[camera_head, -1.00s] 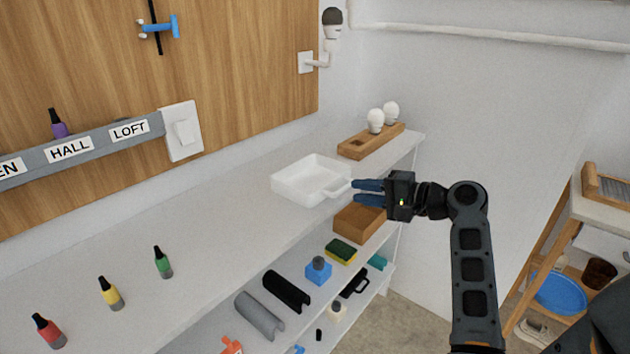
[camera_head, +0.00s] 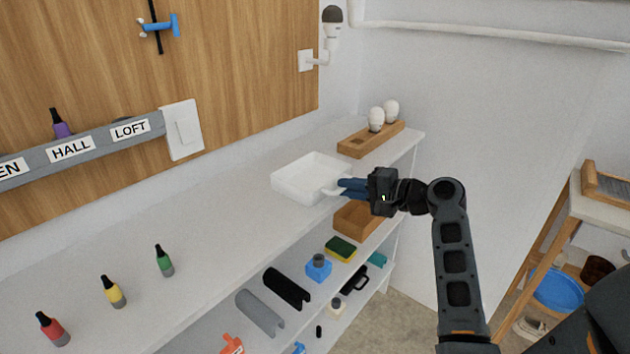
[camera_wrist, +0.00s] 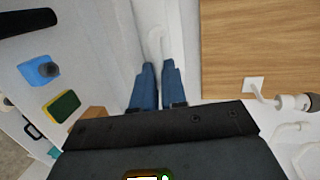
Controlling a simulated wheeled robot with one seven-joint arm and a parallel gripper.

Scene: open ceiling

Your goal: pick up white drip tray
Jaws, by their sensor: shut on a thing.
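The white drip tray (camera_head: 302,184) sits on the upper white shelf, with a loop handle on its right side facing my arm. My gripper (camera_head: 343,188) is at that handle, its blue fingers closed on it. In the wrist view, the blue fingers of my gripper (camera_wrist: 160,70) are close together, with the pale handle of the drip tray (camera_wrist: 155,42) at their tips. The fingertips partly hide the handle. The tray looks level and appears to rest on the shelf.
A wooden block with white bulbs (camera_head: 370,141) stands behind the tray at the shelf's far end. Red, yellow and green bottles (camera_head: 163,262) stand nearer on the shelf.

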